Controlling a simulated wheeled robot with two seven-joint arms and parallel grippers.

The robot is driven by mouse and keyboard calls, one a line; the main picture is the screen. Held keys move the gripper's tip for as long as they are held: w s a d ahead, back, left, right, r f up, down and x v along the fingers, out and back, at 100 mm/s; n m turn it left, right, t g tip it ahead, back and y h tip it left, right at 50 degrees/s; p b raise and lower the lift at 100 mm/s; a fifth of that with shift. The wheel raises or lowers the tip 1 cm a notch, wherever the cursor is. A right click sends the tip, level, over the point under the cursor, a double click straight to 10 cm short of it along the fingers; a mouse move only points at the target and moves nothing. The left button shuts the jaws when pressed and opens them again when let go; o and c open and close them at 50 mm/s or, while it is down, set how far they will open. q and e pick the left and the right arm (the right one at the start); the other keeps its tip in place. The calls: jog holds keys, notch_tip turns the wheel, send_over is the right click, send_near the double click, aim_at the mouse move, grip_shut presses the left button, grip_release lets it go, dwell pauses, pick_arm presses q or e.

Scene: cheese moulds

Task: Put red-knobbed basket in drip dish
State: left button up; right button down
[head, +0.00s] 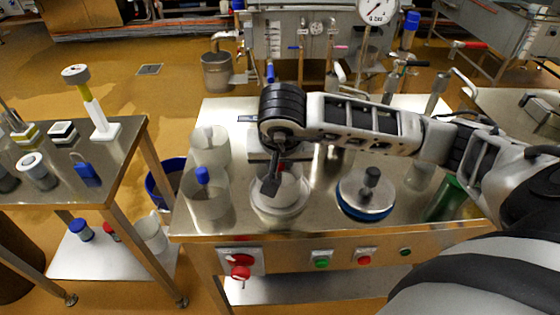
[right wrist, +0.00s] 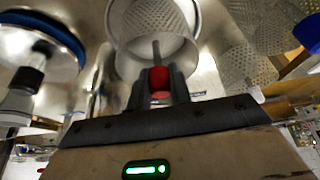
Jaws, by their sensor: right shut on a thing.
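My right gripper (head: 271,186) is shut on the red knob (right wrist: 159,80) of a perforated whitish basket (right wrist: 157,24). In the head view the basket (head: 289,190) shows partly behind the gripper. A pale round drip dish (head: 279,211) surrounds the basket's lower part in that view. The dish rim (right wrist: 122,66) also shows around the basket in the right wrist view. I cannot tell whether the basket rests on the dish floor or hangs just above it. My left gripper is out of view.
A blue-knobbed basket (head: 206,201) and another pale basket (head: 210,150) stand to the left on the steel table. A round blue-edged lid with a dark knob (head: 366,194) lies to the right. A green object (head: 444,199) is farther right. The front edge is close.

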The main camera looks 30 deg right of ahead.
jog(key=shift+f, duration=0.2)
jog(key=c, duration=1.4)
grip_release()
jog(key=shift+o, duration=0.6)
jog(key=shift+r, duration=0.4)
jog(key=v, duration=1.1)
jog(key=shift+s+r+p, duration=0.2)
jog(key=shift+r+p, duration=0.1)
jog(key=shift+p, duration=0.1)
jog(key=shift+a, duration=0.15)
